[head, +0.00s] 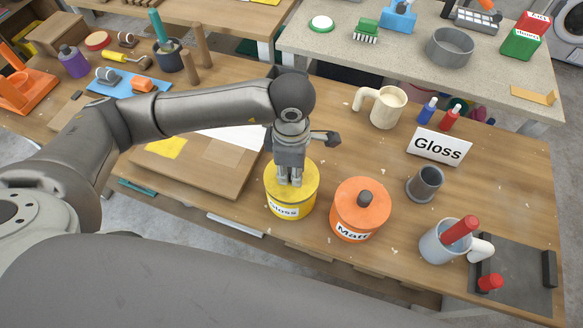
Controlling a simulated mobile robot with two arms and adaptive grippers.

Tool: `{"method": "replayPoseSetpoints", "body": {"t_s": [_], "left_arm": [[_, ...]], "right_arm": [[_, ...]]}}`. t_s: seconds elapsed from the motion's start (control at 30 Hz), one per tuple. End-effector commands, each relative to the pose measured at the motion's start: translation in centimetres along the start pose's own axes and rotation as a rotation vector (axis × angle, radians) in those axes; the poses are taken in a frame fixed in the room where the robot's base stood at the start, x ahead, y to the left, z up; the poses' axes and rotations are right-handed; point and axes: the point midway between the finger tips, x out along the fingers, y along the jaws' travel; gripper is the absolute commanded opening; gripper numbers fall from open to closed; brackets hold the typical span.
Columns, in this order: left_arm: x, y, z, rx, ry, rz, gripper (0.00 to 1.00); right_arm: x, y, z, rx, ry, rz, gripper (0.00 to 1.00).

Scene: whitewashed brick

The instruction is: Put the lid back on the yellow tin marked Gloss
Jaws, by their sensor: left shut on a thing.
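The yellow tin (291,211) labelled Gloss stands on the wooden table. Its yellow lid (308,178) is at the tin's mouth, lined up with it. I cannot tell whether the lid is fully seated. My left gripper (289,182) points down over the lid and is shut on its knob, which the fingers hide. My right gripper is not in view.
An orange lidded tin (349,222) marked Matt stands close at right. A Gloss sign (439,146), a grey cup (425,184), a beige mug (386,107) and a pale mug (440,245) stand further right. A wooden board (215,180) lies left.

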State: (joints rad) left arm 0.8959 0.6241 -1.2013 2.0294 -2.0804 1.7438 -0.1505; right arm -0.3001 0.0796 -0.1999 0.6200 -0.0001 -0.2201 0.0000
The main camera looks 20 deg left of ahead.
Motion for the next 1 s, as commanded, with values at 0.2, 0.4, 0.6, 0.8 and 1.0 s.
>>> {"method": "replayPoseSetpoints", "body": {"t_s": [0.2,0.4,0.6,0.8,1.0], "left_arm": [[-0.03,0.02,-0.01,0.0,0.0,0.0,0.0],[-0.03,0.02,0.0,0.0,0.0,0.0,0.44],[-0.02,0.02,0.0,0.0,0.0,0.0,0.48],[-0.01,0.01,0.0,0.0,0.0,0.0,0.65],[-0.01,0.01,0.0,0.0,0.0,0.0,0.7]], "right_arm": [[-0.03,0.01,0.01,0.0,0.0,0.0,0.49],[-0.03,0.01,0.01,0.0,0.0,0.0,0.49],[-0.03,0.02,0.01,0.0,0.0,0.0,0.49],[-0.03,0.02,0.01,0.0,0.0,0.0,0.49],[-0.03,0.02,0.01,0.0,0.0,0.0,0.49]]}}
